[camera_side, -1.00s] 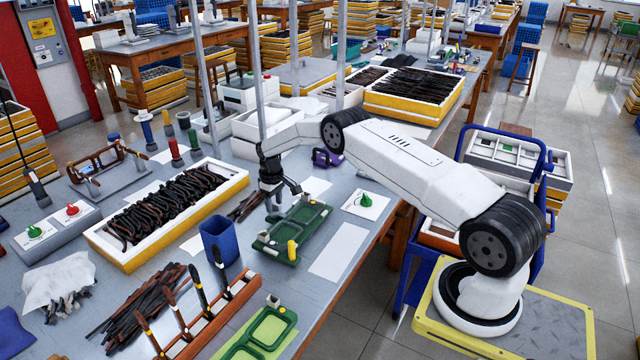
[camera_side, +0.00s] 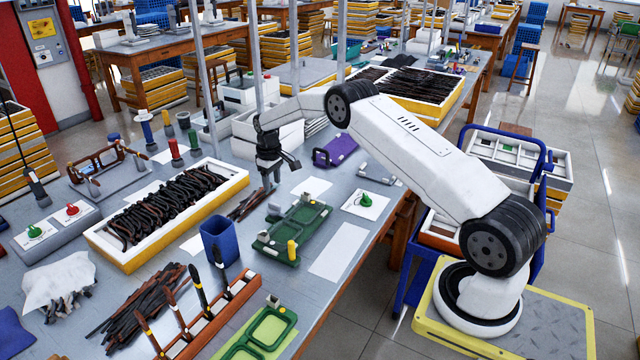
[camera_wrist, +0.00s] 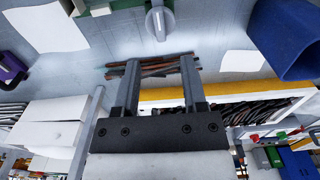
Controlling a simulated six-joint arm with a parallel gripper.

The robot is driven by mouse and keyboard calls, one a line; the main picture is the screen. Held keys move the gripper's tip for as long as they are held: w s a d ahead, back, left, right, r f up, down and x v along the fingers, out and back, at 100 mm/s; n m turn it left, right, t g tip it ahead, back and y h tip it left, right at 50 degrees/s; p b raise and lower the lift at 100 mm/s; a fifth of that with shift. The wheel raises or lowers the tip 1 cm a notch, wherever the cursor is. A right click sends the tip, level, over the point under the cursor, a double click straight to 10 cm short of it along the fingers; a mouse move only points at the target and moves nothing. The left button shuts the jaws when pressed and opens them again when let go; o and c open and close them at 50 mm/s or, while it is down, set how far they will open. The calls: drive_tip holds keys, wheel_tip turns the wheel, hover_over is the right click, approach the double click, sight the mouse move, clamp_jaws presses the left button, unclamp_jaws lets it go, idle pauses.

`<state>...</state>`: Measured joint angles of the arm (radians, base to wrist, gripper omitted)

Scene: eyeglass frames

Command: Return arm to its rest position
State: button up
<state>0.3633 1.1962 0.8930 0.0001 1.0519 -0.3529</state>
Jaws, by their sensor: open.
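My gripper (camera_side: 277,178) hangs at the end of my white arm, above the bench and behind the green frame fixture (camera_side: 290,235), clear of it. In the wrist view the two dark fingers of my gripper (camera_wrist: 160,65) stand apart with nothing held between them. A small bundle of brown temple pieces (camera_wrist: 150,70) lies on the bench below, beyond the fingertips. The green fixture sits on the bench with a yellow peg at its front corner.
A yellow-edged tray of dark temples (camera_side: 238,180) stands left of my gripper. A blue cup (camera_side: 220,245) stands in front of it. White bins (camera_side: 262,130) and thin metal posts (camera_side: 259,60) are close behind. A purple case (camera_side: 335,149) lies to the right.

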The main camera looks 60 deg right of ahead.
drive_tip(key=shift+r, duration=0.15)
drive_tip(key=s+a+r+t, duration=0.1)
drive_tip(key=s+a+r, duration=0.85)
drive_tip(key=a, duration=0.45)
drive_tip(key=s+a, duration=0.4)
drive_tip(key=s, duration=0.6)
drive_tip(key=s+a+t, duration=0.1)
drive_tip(key=s+a, duration=0.3)
drive_tip(key=s, duration=0.6)
drive_tip(key=shift+r+t, duration=0.3)
drive_tip(key=shift+r, duration=0.1)
